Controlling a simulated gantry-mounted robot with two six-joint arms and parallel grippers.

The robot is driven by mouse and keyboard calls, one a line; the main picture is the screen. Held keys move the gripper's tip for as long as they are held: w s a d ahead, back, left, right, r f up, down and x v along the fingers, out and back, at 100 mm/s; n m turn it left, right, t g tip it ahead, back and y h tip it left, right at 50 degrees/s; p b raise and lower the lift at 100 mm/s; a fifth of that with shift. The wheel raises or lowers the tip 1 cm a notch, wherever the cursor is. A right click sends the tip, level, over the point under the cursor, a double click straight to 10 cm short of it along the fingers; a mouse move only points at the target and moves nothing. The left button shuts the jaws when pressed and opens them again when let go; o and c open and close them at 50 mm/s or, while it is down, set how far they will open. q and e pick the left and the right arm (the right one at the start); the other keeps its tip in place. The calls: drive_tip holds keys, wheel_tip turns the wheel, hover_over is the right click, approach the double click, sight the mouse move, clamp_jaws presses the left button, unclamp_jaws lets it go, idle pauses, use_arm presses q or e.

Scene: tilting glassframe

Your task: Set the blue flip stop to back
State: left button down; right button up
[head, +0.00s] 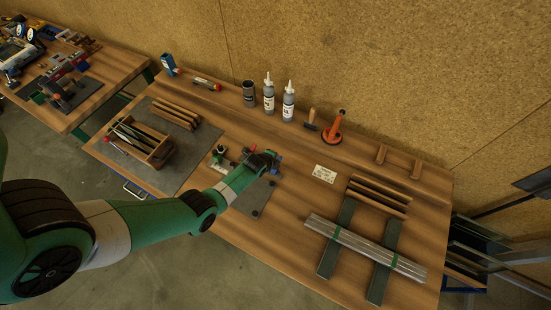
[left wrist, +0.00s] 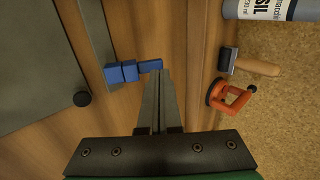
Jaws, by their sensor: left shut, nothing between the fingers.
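The blue flip stop (left wrist: 130,72) shows in the left wrist view as a row of small blue blocks beside a grey metal rail (left wrist: 98,45). In the head view only a small bit of blue (head: 276,170) shows past my gripper. My left gripper (left wrist: 160,76) is shut and empty, its two fingers together. The fingertips are right beside the flip stop's right end; I cannot tell whether they touch it. In the head view the left gripper (head: 272,162) is over the middle of the workbench and hides most of the stop. My right gripper is not in view.
A grey plate with dark knobs (head: 258,200) lies by the stop. Behind stand bottles (head: 288,104) and an orange suction lifter (head: 333,130). A wooden tool box (head: 160,158) is to the left. Metal strips (head: 365,250) lie on dark supports to the right.

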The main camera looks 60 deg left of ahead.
use_arm(q)
drive_tip(key=w+a+r+p+v, duration=0.1)
drive_tip(key=p+v, duration=0.7)
drive_tip(key=v, duration=0.5)
drive_tip(key=shift+r+p, duration=0.3)
drive_tip(key=shift+r, duration=0.3)
drive_tip(key=shift+w+d, duration=0.1)
drive_tip(key=shift+w, duration=0.05)
